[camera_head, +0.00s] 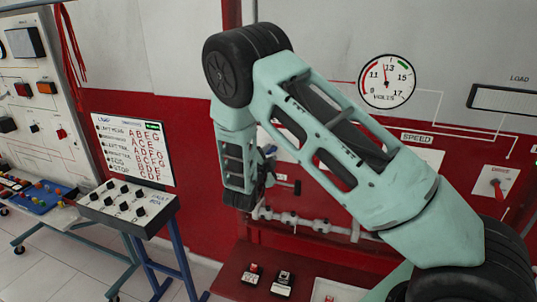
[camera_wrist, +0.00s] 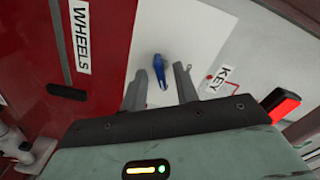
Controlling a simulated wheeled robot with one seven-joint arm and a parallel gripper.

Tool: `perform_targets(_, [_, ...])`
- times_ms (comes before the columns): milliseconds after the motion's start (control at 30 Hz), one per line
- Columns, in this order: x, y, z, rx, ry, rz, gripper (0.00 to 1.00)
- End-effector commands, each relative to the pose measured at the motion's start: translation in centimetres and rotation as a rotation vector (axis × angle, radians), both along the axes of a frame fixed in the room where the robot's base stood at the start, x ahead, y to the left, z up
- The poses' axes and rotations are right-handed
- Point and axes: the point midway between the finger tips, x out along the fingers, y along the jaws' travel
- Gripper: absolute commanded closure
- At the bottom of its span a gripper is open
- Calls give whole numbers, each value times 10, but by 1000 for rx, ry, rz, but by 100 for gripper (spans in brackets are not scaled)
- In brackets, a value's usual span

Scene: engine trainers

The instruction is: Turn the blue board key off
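The blue board key (camera_wrist: 158,68) sits on a white panel (camera_wrist: 205,30) in the wrist view, beside a "KEY" label (camera_wrist: 217,85). My gripper (camera_wrist: 160,76) is open. One finger is on each side of the blue key in that view, with gaps on both sides. I cannot tell how far the fingertips are from the panel, and neither finger clearly touches the key. In the head view my gripper (camera_head: 266,160) faces the red and white wall board, and my arm covers part of that area.
A red-and-black part (camera_wrist: 281,105) is close to my gripper's right in the wrist view. A "WHEELS" label (camera_wrist: 80,37) is at left. In the head view, pipework (camera_head: 300,221) runs below my gripper, and a sloped switch box (camera_head: 128,205) stands at left.

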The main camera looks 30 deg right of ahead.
Motion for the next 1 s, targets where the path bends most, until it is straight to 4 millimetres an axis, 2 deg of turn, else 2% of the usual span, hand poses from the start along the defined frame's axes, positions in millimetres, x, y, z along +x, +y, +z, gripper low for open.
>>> perform_targets(100, [0, 0, 0, 0, 0, 0, 70])
perform_targets(200, [0, 0, 0, 0, 0, 0, 98])
perform_targets(233, [0, 0, 0, 0, 0, 0, 100])
perform_targets(667, [0, 0, -2, -30, 38, 0, 100])
perform_targets(1000, [-1, 1, -4, -176, 227, -1, 100])
